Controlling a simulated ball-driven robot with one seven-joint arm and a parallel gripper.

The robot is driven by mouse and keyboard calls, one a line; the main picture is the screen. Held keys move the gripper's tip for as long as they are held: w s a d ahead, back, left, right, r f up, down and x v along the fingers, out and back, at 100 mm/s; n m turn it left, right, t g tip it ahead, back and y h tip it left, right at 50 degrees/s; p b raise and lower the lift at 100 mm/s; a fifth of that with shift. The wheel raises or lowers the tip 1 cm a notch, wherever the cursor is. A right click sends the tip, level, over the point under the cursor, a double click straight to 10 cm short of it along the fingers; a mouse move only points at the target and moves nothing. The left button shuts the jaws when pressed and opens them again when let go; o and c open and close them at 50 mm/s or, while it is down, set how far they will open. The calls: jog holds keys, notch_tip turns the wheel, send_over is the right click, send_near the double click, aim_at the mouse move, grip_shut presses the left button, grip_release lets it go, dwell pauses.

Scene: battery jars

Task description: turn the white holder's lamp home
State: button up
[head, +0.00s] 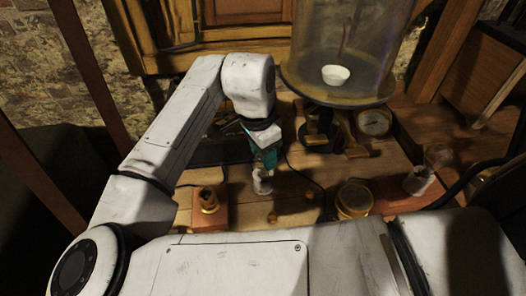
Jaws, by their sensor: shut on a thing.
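The white holder (262,187) stands upright on the wooden table, directly under my gripper. My gripper (265,168) points down and is shut on the lamp at the top of the holder. The jaws hide almost all of the lamp, so its shape does not show. I cannot tell how deep the lamp sits in the holder.
A brass fitting on a reddish block (209,222) stands left of the holder. A round brass piece (354,199) is to the right. A glass bell jar (345,50) on a dark stand and a dial gauge (374,122) are behind. A dark cable runs right of the holder.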

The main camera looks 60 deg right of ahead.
aim_at(258, 154)
jog(key=m+b, duration=0.1)
jog(key=m, duration=0.4)
jog(key=shift+g, duration=0.3)
jog(key=shift+m, duration=0.7)
jog(key=m+y+b, duration=0.1)
jog(key=m, duration=0.4)
jog(key=shift+m, duration=0.3)
jog(key=o, duration=1.2)
jog(key=shift+o, duration=0.2)
notch_tip(258, 154, up, 11)
jog(key=w, duration=0.1)
jog(key=shift+w+f, duration=0.15)
